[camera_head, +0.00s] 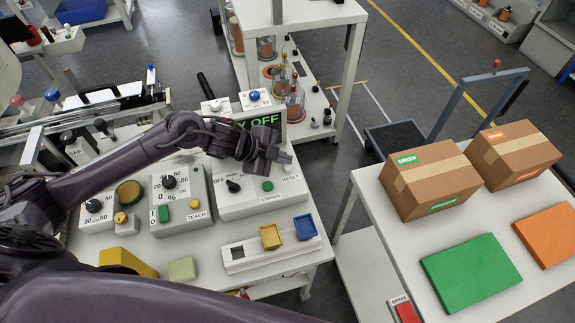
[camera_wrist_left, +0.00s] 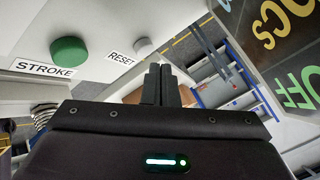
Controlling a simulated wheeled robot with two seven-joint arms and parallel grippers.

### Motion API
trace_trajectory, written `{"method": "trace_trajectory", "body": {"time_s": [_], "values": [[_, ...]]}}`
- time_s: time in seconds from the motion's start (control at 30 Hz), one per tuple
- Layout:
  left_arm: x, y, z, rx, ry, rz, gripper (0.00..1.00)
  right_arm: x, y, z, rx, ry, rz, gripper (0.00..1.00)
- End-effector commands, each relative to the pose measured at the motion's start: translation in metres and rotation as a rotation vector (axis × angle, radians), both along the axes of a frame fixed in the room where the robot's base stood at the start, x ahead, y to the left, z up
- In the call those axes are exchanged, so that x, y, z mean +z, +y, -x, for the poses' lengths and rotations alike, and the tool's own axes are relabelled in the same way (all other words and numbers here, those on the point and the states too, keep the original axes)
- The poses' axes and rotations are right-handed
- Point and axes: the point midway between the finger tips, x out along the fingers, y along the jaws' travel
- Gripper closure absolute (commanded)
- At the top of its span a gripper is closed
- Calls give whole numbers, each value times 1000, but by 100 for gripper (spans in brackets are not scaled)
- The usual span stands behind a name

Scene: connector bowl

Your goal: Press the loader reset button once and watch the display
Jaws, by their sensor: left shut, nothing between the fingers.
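The loader panel (camera_head: 240,199) stands on the white bench, with a RESET label, a green STROKE button (camera_head: 267,186) and a dark knob. In the left wrist view the grey round reset button (camera_wrist_left: 143,46) shows beside its RESET label, right of the green STROKE button (camera_wrist_left: 70,51). My left gripper (camera_head: 281,157) is shut and empty over the panel's right end, by the RESET label, and hides the button in the head view. In the wrist view its fingertips (camera_wrist_left: 159,69) appear just below the button, with no contact visible. The display (camera_head: 266,122) shows green text ending in "OFF", partly covered by my arm.
Left of the panel are a dial box (camera_head: 180,197) marked TEACH and more knobs. A tray with yellow and blue pieces (camera_head: 306,227) lies in front. A right-hand table holds cardboard boxes (camera_head: 425,177) and a green panel (camera_head: 470,272). Floor shows between the tables.

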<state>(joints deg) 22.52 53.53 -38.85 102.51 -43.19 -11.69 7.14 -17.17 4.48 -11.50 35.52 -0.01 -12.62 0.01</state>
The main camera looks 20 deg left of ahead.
Motion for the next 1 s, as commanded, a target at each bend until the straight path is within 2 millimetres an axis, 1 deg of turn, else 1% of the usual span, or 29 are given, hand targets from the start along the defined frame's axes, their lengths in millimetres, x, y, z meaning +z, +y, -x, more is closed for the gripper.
{"method": "trace_trajectory", "body": {"time_s": [0.17, 0.47, 1.0], "values": [[0, 0, 0, 0, 0, 0, 100, 0, 0, 0, 0, 1, 0, 54], [-9, 0, 0, 0, 0, 0, 100, -4, 0, 0, 0, 1, 0, 54], [-11, 0, 0, 0, 0, 0, 100, -5, -1, 0, 0, 1, 2, 54]]}}
